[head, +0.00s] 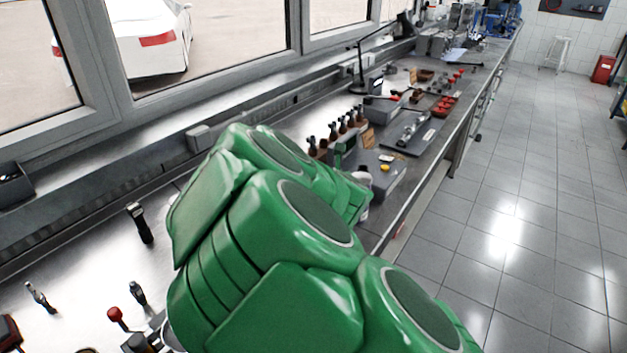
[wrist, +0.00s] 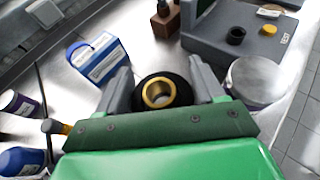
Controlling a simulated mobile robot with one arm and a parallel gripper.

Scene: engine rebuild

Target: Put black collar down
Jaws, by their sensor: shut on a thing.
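In the wrist view my gripper (wrist: 162,88) has its two grey fingers closed on the black collar (wrist: 142,88), one finger on each side. The collar is round and dark, with a brass-coloured ring (wrist: 158,93) showing at its middle. The green front of my gripper hides its near side. I cannot tell whether its underside touches the metal bench (wrist: 70,85). In the head view my green arm hides the gripper and the collar.
A grey block (wrist: 210,30) with a small black ring (wrist: 235,36) and a yellow piece (wrist: 268,30) stands beyond. A round white-lidded container (wrist: 262,78) is close at right, a blue-and-white box (wrist: 98,62) at left. Bottles (wrist: 20,103) stand at far left.

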